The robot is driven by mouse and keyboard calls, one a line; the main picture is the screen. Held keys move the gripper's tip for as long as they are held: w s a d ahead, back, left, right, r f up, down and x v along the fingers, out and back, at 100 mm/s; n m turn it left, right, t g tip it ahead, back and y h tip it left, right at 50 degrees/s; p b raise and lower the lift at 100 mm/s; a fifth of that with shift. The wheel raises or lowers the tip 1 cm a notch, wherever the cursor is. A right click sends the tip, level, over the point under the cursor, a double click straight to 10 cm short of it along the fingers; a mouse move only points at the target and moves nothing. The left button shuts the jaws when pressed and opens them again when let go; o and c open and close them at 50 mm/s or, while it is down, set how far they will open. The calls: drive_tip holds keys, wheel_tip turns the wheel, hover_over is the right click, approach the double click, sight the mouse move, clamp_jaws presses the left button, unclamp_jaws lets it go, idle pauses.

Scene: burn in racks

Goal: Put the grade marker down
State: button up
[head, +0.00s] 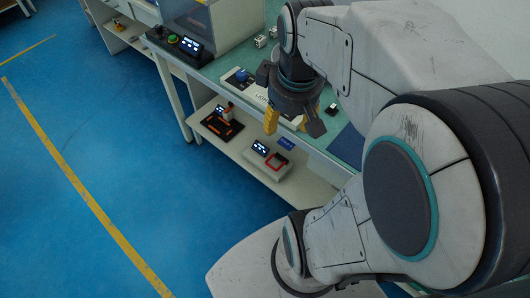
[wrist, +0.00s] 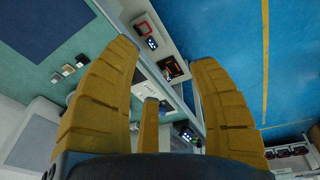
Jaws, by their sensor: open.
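My gripper (head: 292,120) hangs over the front edge of the green bench (head: 207,72). In the wrist view its yellow fingers (wrist: 165,58) are spread apart, with nothing held between them. I cannot pick out the grade marker with certainty in either view. Small blocks (wrist: 68,70) lie on the green bench top, left of the fingers in the wrist view. The gripper and arm hide part of the bench.
The lower shelf holds a black-and-orange fixture (head: 221,124) and a grey unit with a red frame (head: 268,161). A pale device with a blue knob (head: 241,75) and a control box with buttons (head: 184,43) stand on the bench. The blue floor (head: 150,200) at left is clear.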

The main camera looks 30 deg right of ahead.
drive_tip(key=s+a+f+t, duration=0.1)
drive_tip(key=s+a, duration=0.3)
drive_tip(key=a, duration=0.4)
drive_tip(key=shift+s+m+y, duration=0.4)
drive_tip(key=shift+a+f, duration=0.1)
drive_tip(key=shift+r+p, duration=0.7)
drive_tip(key=shift+r, duration=0.05)
